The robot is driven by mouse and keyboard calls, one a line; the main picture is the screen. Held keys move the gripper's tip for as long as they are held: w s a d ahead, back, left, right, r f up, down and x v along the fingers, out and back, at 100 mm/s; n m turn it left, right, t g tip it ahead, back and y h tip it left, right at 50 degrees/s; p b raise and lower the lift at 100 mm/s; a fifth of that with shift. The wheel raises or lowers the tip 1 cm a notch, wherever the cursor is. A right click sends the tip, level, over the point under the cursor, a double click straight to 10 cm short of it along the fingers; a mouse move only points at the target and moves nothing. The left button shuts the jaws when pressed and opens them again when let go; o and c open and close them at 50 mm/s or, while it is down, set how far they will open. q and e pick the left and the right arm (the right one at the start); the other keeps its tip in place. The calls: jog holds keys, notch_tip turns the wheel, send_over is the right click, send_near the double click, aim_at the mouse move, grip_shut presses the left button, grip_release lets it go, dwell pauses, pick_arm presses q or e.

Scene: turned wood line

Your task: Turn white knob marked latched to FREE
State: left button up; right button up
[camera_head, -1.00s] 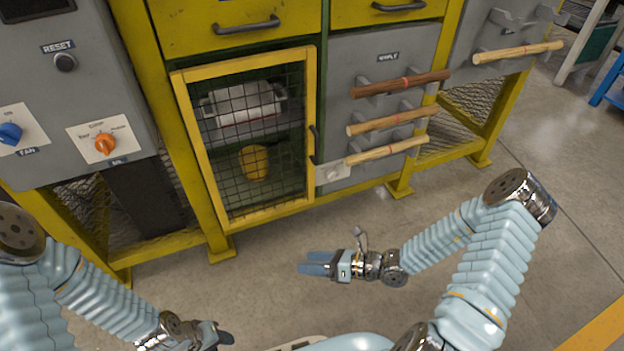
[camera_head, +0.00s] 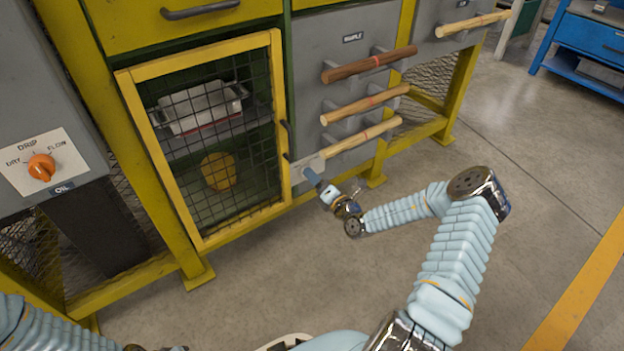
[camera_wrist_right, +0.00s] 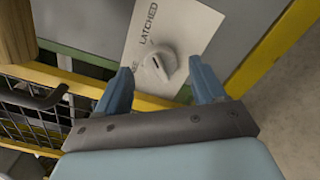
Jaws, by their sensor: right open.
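The white knob (camera_wrist_right: 155,66) sits on a pale label plate (camera_wrist_right: 172,22) on the grey panel, in the right wrist view. The word LATCHED shows above the knob; the other word is mostly hidden, with only its end letter or two showing. My right gripper (camera_wrist_right: 165,82) is open, with one blue finger on each side of the knob and short of it. In the head view my right gripper (camera_head: 313,181) is at the plate (camera_head: 304,167) beside the mesh door, and it hides the knob there. My left gripper (camera_head: 160,348) is barely in view at the bottom edge.
A yellow-framed mesh door (camera_head: 127,95) with a dark handle (camera_head: 286,138) stands left of the plate. Wooden bars (camera_head: 362,105) stick out above the right gripper. An orange knob (camera_head: 41,167) is at far left. The floor (camera_head: 290,270) is clear.

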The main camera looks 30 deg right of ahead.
jog(key=shift+w, duration=1.05)
jog(key=shift+a, duration=0.1)
